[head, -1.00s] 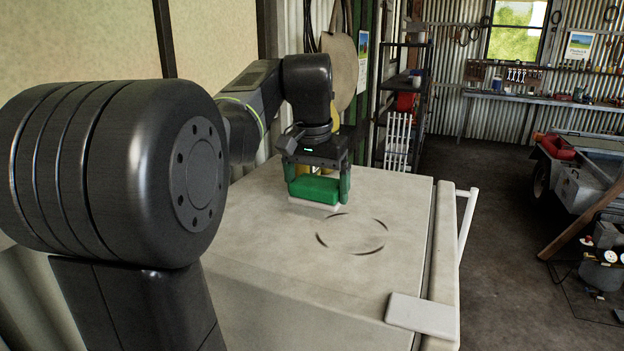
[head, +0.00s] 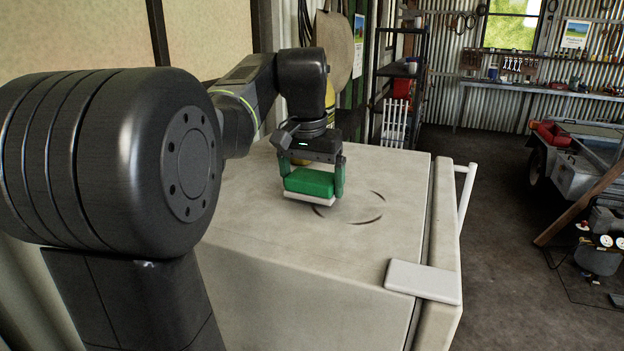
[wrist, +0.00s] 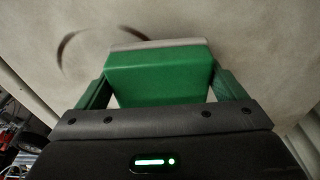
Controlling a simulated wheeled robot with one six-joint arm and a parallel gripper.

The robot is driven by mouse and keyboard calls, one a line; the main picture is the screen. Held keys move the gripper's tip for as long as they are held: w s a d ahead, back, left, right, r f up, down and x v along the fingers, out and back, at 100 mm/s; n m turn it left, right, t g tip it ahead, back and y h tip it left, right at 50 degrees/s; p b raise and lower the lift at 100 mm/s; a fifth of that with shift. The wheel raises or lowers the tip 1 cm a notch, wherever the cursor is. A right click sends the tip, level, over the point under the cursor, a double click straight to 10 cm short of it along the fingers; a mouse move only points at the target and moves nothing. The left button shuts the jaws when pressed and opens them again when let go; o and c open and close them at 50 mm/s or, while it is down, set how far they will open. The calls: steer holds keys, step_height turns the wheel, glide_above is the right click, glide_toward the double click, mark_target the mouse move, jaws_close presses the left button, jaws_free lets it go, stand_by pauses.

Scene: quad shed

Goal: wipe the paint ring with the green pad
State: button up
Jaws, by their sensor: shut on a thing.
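My gripper (head: 310,180) is shut on the green pad (head: 308,182), which has a pale underside. It holds the pad low over the beige top of a cabinet-like box (head: 270,240); whether the underside touches the top is hard to tell. The paint ring (head: 368,221) shows as thin, broken dark arcs on that top, to the right of and in front of the pad. The pad covers part of the ring's left side. In the wrist view, the pad (wrist: 158,75) sits between the green fingers, and a dark curved arc (wrist: 66,47) shows beyond its left end.
A pale flat block (head: 424,281) lies at the box's front right corner, and a white bar handle (head: 467,195) stands out from its right side. A wall is close on the left. Open floor (head: 500,220) lies to the right, with a trailer (head: 575,160) beyond.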

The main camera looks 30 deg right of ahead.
steer(key=shift+f+b, duration=0.55)
steer(key=shift+f, duration=0.45)
stand_by(0.4)
